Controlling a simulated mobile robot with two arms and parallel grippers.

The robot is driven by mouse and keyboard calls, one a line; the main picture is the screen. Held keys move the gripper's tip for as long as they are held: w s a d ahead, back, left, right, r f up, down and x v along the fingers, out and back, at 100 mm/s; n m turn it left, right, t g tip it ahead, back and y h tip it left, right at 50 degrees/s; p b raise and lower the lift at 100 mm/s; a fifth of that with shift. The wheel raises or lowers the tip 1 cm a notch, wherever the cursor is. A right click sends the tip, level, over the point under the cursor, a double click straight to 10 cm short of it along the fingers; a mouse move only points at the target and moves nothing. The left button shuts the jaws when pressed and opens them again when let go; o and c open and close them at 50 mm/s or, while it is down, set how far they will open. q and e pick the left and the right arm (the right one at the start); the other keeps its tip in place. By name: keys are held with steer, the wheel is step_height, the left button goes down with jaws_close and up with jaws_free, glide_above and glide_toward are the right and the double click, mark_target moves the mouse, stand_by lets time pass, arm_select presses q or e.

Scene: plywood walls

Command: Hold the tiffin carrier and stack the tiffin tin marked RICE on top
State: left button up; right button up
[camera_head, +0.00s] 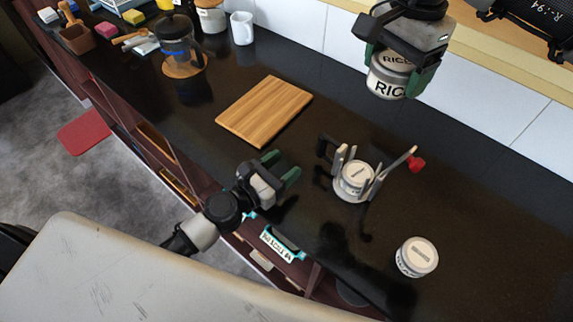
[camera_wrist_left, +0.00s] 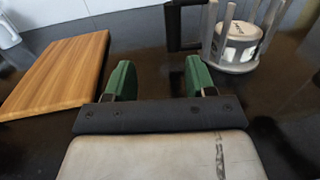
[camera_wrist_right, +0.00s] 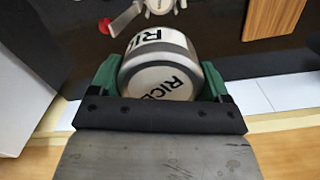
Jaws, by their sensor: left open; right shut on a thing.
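The tiffin carrier (camera_head: 341,186) stands upright on the black counter, a grey frame with upright posts, a dark handle at its left and a red-tipped lever at its right. A white tin (camera_head: 356,177) sits inside it. The tin marked RICE (camera_head: 388,76) is held high above the counter at the back right by my right gripper (camera_head: 398,72), shut around its sides; it fills the right wrist view (camera_wrist_right: 160,70). My left gripper (camera_head: 283,170) is open and empty, left of the carrier; in the left wrist view the carrier (camera_wrist_left: 236,60) is beyond its right finger.
Another white tin (camera_head: 416,257) stands on the counter at the front right. A wooden board (camera_head: 264,110) lies left of the carrier. A coffee press (camera_head: 180,45), a white mug (camera_head: 242,28) and small items are at the far left. Counter around the carrier is mostly clear.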

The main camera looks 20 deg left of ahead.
arm_select(q)
steer(key=shift+w+d+m+g+h, duration=0.3)
steer(key=shift+d+m+g+h, duration=0.15)
steer(key=shift+m+g+h, duration=0.35)
steer(key=shift+w+d, duration=0.15)
steer(key=x, duration=1.1)
steer(key=shift+w+d+r, duration=0.1)
steer(key=shift+w+d, duration=0.05)
steer(key=shift+d, duration=0.05)
jaws_close()
arm_select(e)
step_height(320, 180, down, 17)
steer(key=m, duration=1.5)
steer(key=shift+s, duration=0.3)
